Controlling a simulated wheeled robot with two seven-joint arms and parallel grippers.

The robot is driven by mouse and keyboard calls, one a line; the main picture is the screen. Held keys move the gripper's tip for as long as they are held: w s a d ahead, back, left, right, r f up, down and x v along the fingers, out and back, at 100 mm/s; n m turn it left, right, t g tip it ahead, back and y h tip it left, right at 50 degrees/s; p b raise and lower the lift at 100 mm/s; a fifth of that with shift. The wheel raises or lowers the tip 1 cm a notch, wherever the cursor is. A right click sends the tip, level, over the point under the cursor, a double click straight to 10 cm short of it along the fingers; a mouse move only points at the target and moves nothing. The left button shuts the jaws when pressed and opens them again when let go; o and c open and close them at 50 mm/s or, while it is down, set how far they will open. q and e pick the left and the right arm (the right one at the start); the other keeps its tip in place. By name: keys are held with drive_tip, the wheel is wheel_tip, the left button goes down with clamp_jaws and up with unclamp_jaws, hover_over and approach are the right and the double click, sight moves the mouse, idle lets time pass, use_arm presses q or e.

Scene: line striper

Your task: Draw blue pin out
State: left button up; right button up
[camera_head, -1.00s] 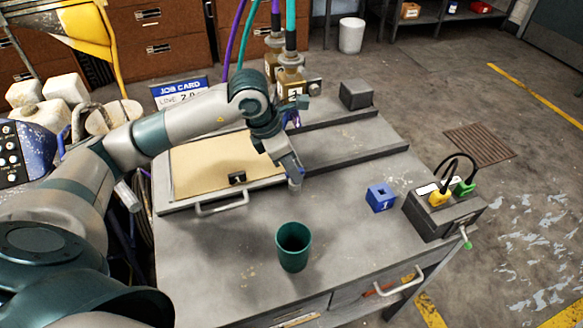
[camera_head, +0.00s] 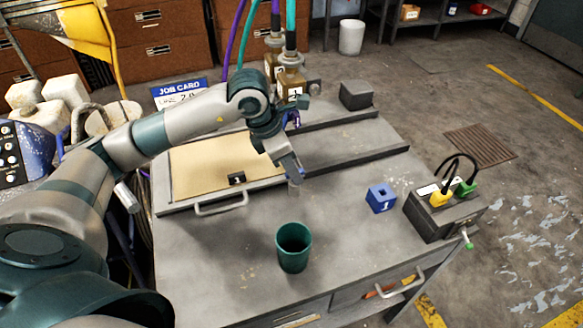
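My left gripper (camera_head: 296,181) points down over the grey bench, just right of the tan panel. A small blue patch shows near its fingertips, but I cannot tell whether it is a pin or part of the gripper, or whether the fingers are open. A blue block (camera_head: 381,198) marked 1, with a square dark hole in its top, sits on the bench to the right, apart from the gripper. No separate blue pin can be made out with certainty. My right gripper is not in view.
A green cup (camera_head: 293,247) stands at the bench's front. A tan panel (camera_head: 215,165) with a handle lies left. A grey box (camera_head: 443,213) with yellow and green plugs stands right. Bottles (camera_head: 290,82) and a dark block (camera_head: 356,95) are behind. Bench around the blue block is clear.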

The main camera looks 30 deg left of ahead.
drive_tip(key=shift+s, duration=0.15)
use_arm(q)
clamp_jaws()
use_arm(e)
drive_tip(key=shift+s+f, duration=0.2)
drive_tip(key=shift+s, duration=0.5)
use_arm(q)
drive_tip(key=shift+r, duration=0.1)
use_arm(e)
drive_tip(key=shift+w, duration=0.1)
use_arm(q)
drive_tip(key=shift+r, duration=0.35)
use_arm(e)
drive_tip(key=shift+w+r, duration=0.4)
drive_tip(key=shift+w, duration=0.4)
use_arm(q)
drive_tip(key=shift+r, duration=0.1)
